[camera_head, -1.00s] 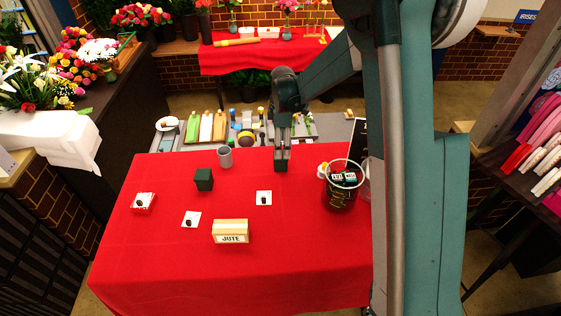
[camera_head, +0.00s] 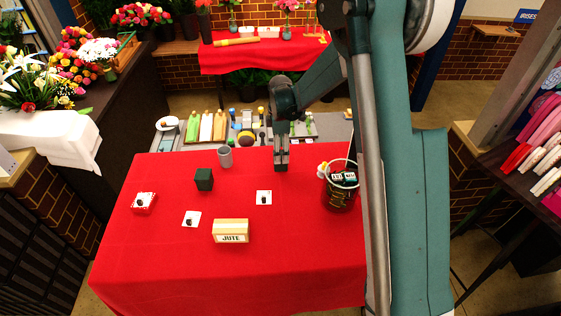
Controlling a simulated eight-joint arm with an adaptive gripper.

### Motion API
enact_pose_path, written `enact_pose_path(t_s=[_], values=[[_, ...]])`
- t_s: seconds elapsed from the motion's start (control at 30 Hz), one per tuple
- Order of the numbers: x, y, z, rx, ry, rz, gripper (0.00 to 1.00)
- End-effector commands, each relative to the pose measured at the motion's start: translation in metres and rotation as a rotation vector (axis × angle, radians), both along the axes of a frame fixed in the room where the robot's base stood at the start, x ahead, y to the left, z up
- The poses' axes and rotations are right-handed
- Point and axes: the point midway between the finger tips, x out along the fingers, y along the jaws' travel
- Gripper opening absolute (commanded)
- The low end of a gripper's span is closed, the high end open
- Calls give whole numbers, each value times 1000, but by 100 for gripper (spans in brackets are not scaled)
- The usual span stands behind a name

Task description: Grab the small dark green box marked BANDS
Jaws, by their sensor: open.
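A small dark green box (camera_head: 204,179) stands on the red-covered table (camera_head: 150,250), left of the middle. No lettering shows on its visible faces, so I cannot tell whether it is marked BANDS. My gripper (camera_head: 281,168) points down over the back of the table, to the right of the green box and apart from it. It is open and holds nothing that I can see. A dark bucket (camera_head: 341,197) at the right holds small dark items with white labels (camera_head: 348,176), too small to read.
A grey cup (camera_head: 225,157) stands behind the green box. A tan box marked JUTE (camera_head: 231,231) is in front. White cards with dark pebbles lie at left (camera_head: 144,203), middle (camera_head: 191,219) and right (camera_head: 264,197). The front of the table is clear.

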Motion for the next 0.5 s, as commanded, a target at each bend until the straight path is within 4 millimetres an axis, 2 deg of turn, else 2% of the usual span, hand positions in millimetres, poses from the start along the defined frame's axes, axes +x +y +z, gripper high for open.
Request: enact_pose_path(t_s=[0.5], values=[[0,0,-7,0,0,0,56]])
